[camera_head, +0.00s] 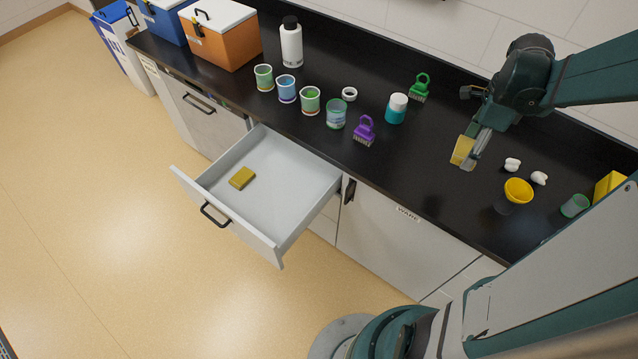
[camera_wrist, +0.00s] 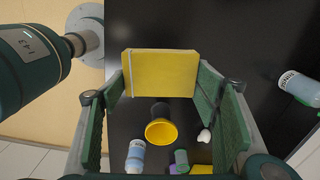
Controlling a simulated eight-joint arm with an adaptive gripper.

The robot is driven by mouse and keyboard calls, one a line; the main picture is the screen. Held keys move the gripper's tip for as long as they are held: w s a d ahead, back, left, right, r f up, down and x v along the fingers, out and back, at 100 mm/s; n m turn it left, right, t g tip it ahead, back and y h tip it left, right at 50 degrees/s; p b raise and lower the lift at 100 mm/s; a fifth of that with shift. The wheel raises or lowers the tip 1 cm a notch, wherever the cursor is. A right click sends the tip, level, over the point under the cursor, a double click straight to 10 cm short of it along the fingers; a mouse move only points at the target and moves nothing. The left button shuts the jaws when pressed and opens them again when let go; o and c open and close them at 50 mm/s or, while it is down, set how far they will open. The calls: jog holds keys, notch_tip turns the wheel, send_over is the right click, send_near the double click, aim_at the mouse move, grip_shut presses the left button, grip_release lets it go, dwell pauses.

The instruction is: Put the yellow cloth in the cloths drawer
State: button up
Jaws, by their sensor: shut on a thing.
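My gripper (camera_head: 471,146) is shut on the yellow cloth (camera_head: 461,151) and holds it above the black counter, at the right. In the wrist view the yellow cloth (camera_wrist: 160,74) is a flat folded block with a pale band near one end, between the two fingertips (camera_wrist: 160,80). An open drawer (camera_head: 291,190) with pale grey inside juts out below the counter, left of my gripper. A folded dark-yellow piece (camera_head: 243,178) lies in it toward the left. I cannot read a label on this drawer.
Several cups, a white-lidded jar (camera_head: 396,108), a purple brush (camera_head: 364,131) and a green brush (camera_head: 419,88) stand on the counter between gripper and drawer. A yellow funnel-like cup (camera_head: 517,191) and white lumps (camera_head: 512,165) are near the gripper. A closed front (camera_head: 400,225) reads "WARE".

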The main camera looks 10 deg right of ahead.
jog(key=w+a+b, duration=0.3)
jog(key=w+a, duration=0.8)
jog(key=a, duration=0.1)
jog(key=m+b, duration=0.2)
jog(key=b, duration=0.7)
send_over(266, 196)
notch_tip(266, 196, down, 28)
jog(key=shift+r, duration=0.15)
jog(key=shift+f+b, duration=0.8)
jog(key=shift+f, duration=2.3)
jog(key=shift+f, duration=0.1)
jog(key=shift+f+b, duration=0.45)
jog(key=shift+f, duration=1.35)
